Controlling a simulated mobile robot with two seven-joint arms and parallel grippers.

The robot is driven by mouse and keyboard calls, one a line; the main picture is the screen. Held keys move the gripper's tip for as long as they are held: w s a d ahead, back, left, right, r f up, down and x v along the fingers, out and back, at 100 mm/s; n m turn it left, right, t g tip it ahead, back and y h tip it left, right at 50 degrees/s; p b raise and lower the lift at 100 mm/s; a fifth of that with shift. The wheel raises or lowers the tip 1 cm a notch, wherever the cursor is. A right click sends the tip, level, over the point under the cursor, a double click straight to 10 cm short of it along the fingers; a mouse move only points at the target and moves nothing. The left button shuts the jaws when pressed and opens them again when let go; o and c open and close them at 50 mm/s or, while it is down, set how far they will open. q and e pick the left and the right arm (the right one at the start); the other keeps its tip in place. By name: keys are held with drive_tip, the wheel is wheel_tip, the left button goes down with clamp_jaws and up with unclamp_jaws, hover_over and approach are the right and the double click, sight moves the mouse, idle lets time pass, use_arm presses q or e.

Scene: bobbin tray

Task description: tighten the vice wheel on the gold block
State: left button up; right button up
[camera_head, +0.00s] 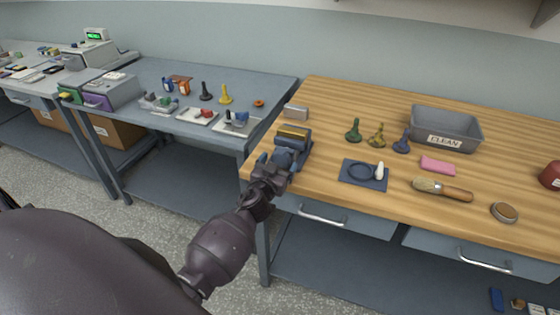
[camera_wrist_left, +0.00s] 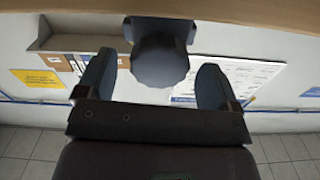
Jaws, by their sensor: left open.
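The dark blue-grey vice (camera_head: 305,143) stands at the left front corner of the wooden bench. The gold block (camera_head: 294,132) sits between its jaws. My left gripper (camera_head: 279,160) is at the front of the vice, mostly covering its wheel in the head view. In the left wrist view the vice wheel (camera_wrist_left: 160,65), a dark lobed knob, lies between the two fingers of my left gripper (camera_wrist_left: 154,85). The fingers are open, with a visible gap on each side of the wheel. My right gripper is not in view.
Right of the vice are a blue mat (camera_head: 350,181) with a ring and white piece, several chess-like pieces, a brush (camera_head: 442,189), a pink block (camera_head: 438,165) and a grey CLEAN bin (camera_head: 444,130). A small grey block (camera_head: 296,112) stands behind the vice. Drawer handles line the bench front.

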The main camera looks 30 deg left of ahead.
use_arm(q)
drive_tip(key=shift+x, duration=0.8)
drive_tip(key=c, duration=0.9)
drive_tip(key=shift+m, duration=0.3)
drive_tip(key=m, duration=0.4)
